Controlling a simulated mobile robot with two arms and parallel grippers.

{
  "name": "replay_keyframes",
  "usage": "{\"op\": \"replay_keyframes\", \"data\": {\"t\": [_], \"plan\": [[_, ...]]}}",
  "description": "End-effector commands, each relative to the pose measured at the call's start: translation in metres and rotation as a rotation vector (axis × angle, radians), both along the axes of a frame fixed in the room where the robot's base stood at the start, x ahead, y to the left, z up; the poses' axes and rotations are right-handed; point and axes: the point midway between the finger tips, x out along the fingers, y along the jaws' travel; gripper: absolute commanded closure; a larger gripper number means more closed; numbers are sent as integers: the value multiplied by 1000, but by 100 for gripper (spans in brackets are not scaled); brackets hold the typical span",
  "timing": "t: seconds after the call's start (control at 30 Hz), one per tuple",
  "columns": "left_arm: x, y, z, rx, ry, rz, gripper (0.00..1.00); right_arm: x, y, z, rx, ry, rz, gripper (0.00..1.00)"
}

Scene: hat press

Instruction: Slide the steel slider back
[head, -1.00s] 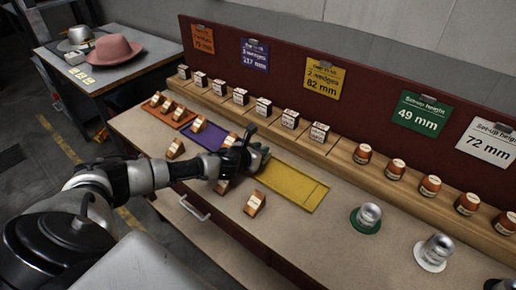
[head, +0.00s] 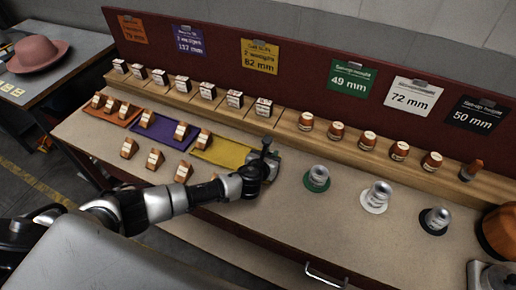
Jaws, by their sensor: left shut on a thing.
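I cannot tell for sure which piece is the steel slider. A grey metal part (head: 490,275) shows cut off at the lower right corner. My left gripper (head: 268,164) is low over the bench, just right of the yellow mat (head: 225,153) and left of the green disc, apart from the steel pieces. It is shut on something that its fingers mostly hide. My right gripper is out of view.
Wooden wedges stand on the orange mat (head: 107,117), the purple mat (head: 165,134), the yellow mat and the bare bench. A rear ledge (head: 285,127) holds labelled blocks and round wooden pieces. The front middle of the bench is clear.

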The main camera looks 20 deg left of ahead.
Motion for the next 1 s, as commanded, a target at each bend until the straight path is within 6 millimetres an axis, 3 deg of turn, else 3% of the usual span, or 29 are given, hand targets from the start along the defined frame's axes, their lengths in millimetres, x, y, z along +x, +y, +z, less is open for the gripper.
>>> {"op": "replay_keyframes", "data": {"t": [0.4,0.43,0.6,1.0], "plan": [[-1,-7,0,-4,-1,-6,100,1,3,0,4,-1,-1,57],[-1,-7,0,-4,-1,-6,76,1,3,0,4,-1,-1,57],[-1,-6,0,-2,0,-5,53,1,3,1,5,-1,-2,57],[-8,-4,3,-1,0,-3,53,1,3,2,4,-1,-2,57]]}}
